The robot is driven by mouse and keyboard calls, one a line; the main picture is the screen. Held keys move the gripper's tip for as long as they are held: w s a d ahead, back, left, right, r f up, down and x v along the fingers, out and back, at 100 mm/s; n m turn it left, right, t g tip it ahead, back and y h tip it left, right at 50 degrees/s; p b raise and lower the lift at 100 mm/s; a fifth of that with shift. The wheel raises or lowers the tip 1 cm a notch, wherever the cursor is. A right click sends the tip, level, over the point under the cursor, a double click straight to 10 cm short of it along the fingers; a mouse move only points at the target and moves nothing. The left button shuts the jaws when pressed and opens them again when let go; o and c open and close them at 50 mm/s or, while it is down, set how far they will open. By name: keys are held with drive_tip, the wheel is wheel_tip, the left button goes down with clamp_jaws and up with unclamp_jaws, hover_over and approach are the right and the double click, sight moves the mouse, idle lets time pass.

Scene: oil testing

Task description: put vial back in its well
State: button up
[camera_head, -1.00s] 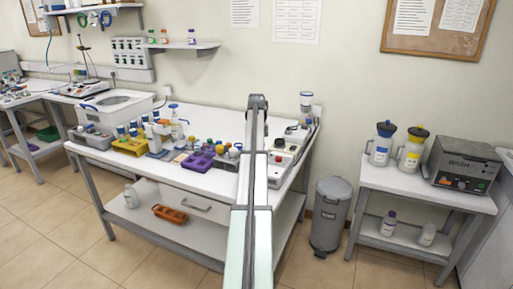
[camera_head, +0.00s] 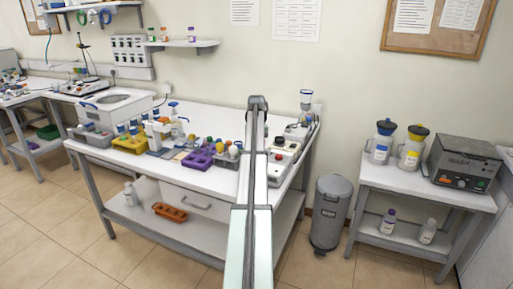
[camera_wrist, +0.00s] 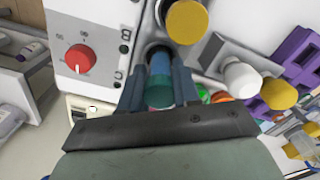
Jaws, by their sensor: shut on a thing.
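In the wrist view my gripper (camera_wrist: 159,92) has its two dark fingers closed on the sides of a vial (camera_wrist: 160,68) with a blue and teal look. The vial sits between the fingertips, in front of a dark round opening at the edge of a white instrument block with a red knob (camera_wrist: 79,58) and letters B and C. I cannot tell whether the vial is inside the opening. In the head view my arm hides the gripper and the vial; the white instrument (camera_head: 284,153) shows to the arm's right.
A yellow-capped vial (camera_wrist: 187,21) stands very close beside the held vial. A white-capped vial (camera_wrist: 240,78), another yellow cap (camera_wrist: 278,93) and a purple rack (camera_wrist: 293,58) lie to the right. The purple rack also shows in the head view (camera_head: 199,160). The rear tabletop is clear.

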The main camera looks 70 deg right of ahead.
drive_tip(key=shift+f, duration=0.65)
idle(0.8)
drive_tip(key=o, duration=1.1)
drive_tip(key=shift+r, duration=0.15)
wheel_tip(320, 180, up, 14)
drive_tip(key=shift+f, duration=0.2)
